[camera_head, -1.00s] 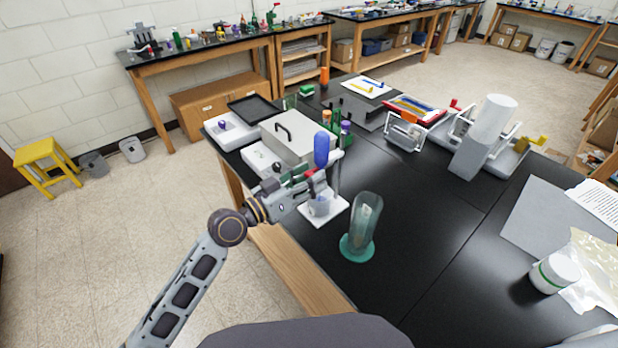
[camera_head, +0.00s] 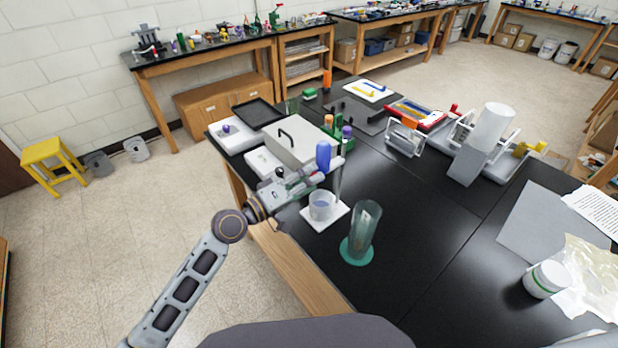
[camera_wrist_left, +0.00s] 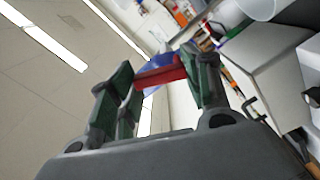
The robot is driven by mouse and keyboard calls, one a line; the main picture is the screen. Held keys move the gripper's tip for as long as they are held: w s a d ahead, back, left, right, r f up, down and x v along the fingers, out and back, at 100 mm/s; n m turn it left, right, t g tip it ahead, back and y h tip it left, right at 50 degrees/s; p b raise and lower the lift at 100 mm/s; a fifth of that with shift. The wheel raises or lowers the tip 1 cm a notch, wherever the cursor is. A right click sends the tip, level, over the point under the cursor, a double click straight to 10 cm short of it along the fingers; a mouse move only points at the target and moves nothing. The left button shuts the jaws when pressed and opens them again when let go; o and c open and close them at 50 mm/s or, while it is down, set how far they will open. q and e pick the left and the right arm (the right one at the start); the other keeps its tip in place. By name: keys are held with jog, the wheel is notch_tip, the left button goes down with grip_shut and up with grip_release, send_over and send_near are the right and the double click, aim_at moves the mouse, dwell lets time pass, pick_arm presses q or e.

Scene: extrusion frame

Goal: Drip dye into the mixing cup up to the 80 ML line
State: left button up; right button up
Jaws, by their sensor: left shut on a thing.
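A clear mixing cup (camera_head: 321,208) stands upright on a white square pad (camera_head: 331,222) at the left edge of the black table. It looks bluish inside; its markings and liquid level are too small to read. My left gripper (camera_head: 318,171) is above the cup, apart from it. It is shut on a dropper with a blue bulb (camera_head: 323,154). In the left wrist view, a red part (camera_wrist_left: 161,74) sits between the green-padded fingers, with the blue bulb (camera_wrist_left: 146,61) behind it. I cannot tell where the dropper's tip is. My right gripper is not in view.
A tall clear cylinder on a teal base (camera_head: 357,252) stands in front of the cup, to the right. A grey box with a handle (camera_head: 300,143) and a green rack of bottles (camera_head: 345,146) stand behind. The table's middle is clear. A white jar (camera_head: 545,280) stands far right.

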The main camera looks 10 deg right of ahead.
pick_arm(q)
jog(key=n, duration=0.1)
jog(key=n+p, duration=0.1)
jog(key=shift+w+a+r+n, duration=0.15)
jog(key=shift+w+n, duration=0.1)
jog(key=shift+n, duration=0.15)
jog(key=shift+w+a+n+p, duration=0.1)
jog(key=shift+n+p, duration=0.15)
jog(key=shift+n, duration=0.35)
jog(key=shift+w+a+n+p, duration=0.1)
jog(key=shift+n+p, duration=0.15)
jog(key=shift+n, duration=0.35)
jog(key=o, duration=1)
jog(key=shift+o, duration=0.2)
jog(key=shift+a, duration=0.15)
